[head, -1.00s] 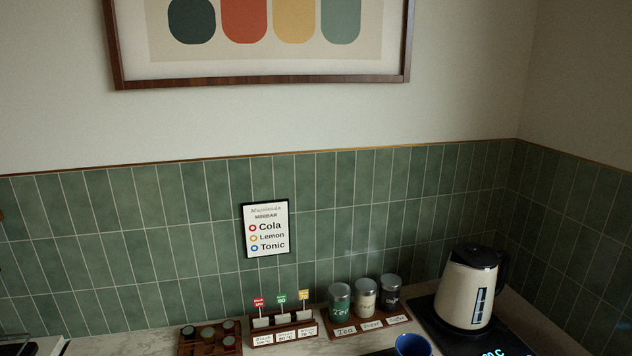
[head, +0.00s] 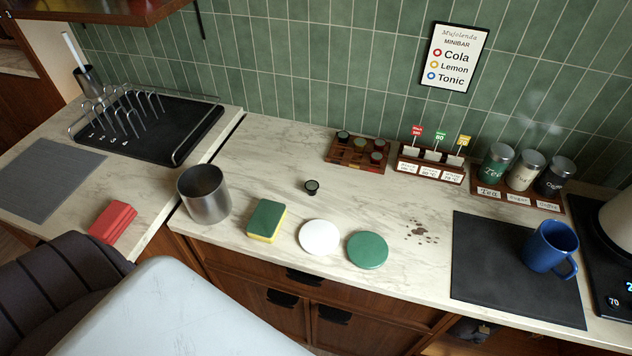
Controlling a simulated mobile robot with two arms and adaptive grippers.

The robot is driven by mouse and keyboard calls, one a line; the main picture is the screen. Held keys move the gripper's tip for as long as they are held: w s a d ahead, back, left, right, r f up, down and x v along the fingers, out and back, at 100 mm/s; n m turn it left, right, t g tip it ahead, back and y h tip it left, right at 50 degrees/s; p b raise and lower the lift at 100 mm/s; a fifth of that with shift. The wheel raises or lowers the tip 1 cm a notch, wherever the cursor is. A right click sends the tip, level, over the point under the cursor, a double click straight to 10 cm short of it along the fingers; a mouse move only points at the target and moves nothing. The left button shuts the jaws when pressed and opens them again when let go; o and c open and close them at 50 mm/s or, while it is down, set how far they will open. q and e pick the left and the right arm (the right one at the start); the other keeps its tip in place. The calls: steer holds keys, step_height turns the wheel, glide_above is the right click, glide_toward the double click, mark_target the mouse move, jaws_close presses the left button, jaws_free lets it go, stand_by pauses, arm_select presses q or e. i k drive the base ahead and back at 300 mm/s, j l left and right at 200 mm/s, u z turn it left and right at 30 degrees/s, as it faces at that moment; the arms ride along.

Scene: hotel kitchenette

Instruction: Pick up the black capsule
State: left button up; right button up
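A small black capsule (head: 312,187) with a paler top sits alone on the marble counter (head: 270,165) in the head view. It is behind the white disc and to the right of the metal bin, touching neither. A wooden capsule rack (head: 357,154) with several capsules stands behind it to the right, near the tiled wall. Neither of my grippers shows in the head view.
A metal bin (head: 204,194), a sponge (head: 266,221), a white disc (head: 319,237) and a green disc (head: 367,250) line the front. Brown spots (head: 421,231) mark the counter. A blue mug (head: 551,247) stands on a dark mat (head: 490,270). Counter around the capsule is clear.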

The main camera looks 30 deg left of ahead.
mark_target(311, 186)
steer(key=k+j+z, duration=0.3)
steer(key=j, duration=0.2)
steer(key=k+j+z, duration=0.25)
steer(key=j, duration=0.25)
